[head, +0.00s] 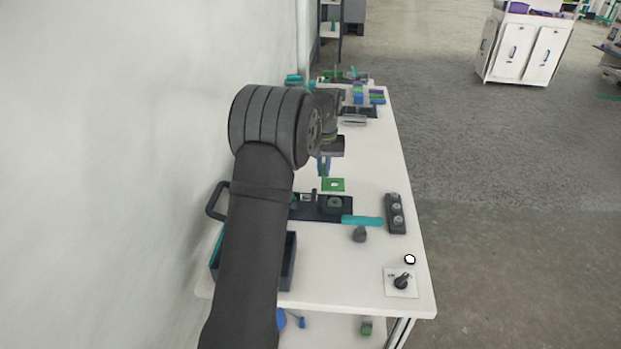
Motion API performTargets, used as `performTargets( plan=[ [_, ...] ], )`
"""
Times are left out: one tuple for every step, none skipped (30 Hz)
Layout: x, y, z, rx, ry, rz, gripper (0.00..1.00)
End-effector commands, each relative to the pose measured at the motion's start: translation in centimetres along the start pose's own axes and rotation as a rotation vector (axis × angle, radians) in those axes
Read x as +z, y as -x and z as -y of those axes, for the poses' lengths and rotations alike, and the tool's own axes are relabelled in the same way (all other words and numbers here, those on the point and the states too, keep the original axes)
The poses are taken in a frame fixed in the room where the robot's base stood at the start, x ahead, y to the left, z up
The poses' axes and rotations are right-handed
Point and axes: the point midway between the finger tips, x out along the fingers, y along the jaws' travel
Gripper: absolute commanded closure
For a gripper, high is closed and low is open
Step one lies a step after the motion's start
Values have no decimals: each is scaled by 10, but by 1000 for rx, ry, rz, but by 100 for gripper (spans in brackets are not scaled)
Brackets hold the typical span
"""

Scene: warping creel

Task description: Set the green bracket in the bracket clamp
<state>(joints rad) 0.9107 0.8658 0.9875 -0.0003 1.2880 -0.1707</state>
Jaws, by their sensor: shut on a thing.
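My gripper (324,172) hangs over the white table with its fingers pointing down. It is shut on the green bracket (340,185), a small flat green piece with a pale spot in its middle. The bracket clamp (342,209), a dark base with a teal handle (362,221) reaching right, stands just in front of the bracket in the picture. The bracket appears to be above or behind the clamp; the exact gap cannot be told. My arm hides the clamp's left side.
A dark block with several round knobs (396,213) stands right of the clamp. A rotary switch (402,282) sits at the near right corner. A dark bin (288,262) is partly behind my arm. Coloured blocks (376,97) and fixtures fill the far end. A wall runs along the left.

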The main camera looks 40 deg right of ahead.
Motion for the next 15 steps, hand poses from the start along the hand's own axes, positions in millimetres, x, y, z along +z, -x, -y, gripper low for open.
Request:
performTargets(
  plan=[
    [-3, 0, -3, 0, -21, -1, 100],
    [-4, 0, -4, 0, -32, 0, 100],
    [-4, -1, -5, 0, -40, 1, 100],
    [-5, -2, -5, 0, -45, 1, 100],
    [-5, -4, -5, 0, -48, 1, 100],
    [-5, -6, -5, 0, -49, 1, 100],
    [-5, -8, -5, 0, -49, 1, 100],
    [-5, -10, -5, 0, -49, 1, 100],
    [-5, -14, -5, 0, -48, 1, 100],
    [-5, -17, -5, 0, -48, 1, 100],
    [-5, -21, -5, 0, -48, 2, 100],
    [-5, -26, -5, 0, -47, 1, 100],
    [-4, -30, -5, 0, -47, 1, 100],
    [-4, -33, -5, 0, -47, 2, 100],
    [-4, -38, -5, -1, -47, 2, 100]
  ],
)
